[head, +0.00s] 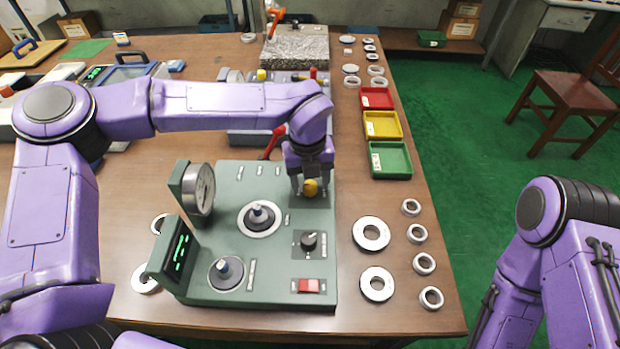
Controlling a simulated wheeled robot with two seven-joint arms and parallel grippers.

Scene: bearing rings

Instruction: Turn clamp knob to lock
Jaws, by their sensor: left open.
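A green test fixture (262,282) stands on the wooden table. A yellow round knob (310,188) sits at its back right. My left gripper (309,184) points down over this knob, its open fingers on either side; I cannot tell whether they touch it. A black rotary knob (309,240) sits on a dark plate nearer the front. No readable label shows which one is the clamp knob. My right arm is at the right edge, and its gripper is out of view.
The fixture carries a round gauge (199,188), a green-lit display (178,250), two dark posts and a red switch (309,286). Bearing rings (371,234) lie to its right. Red, yellow and green trays (390,160) stand behind them. A grey stone block (296,47) is at the back.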

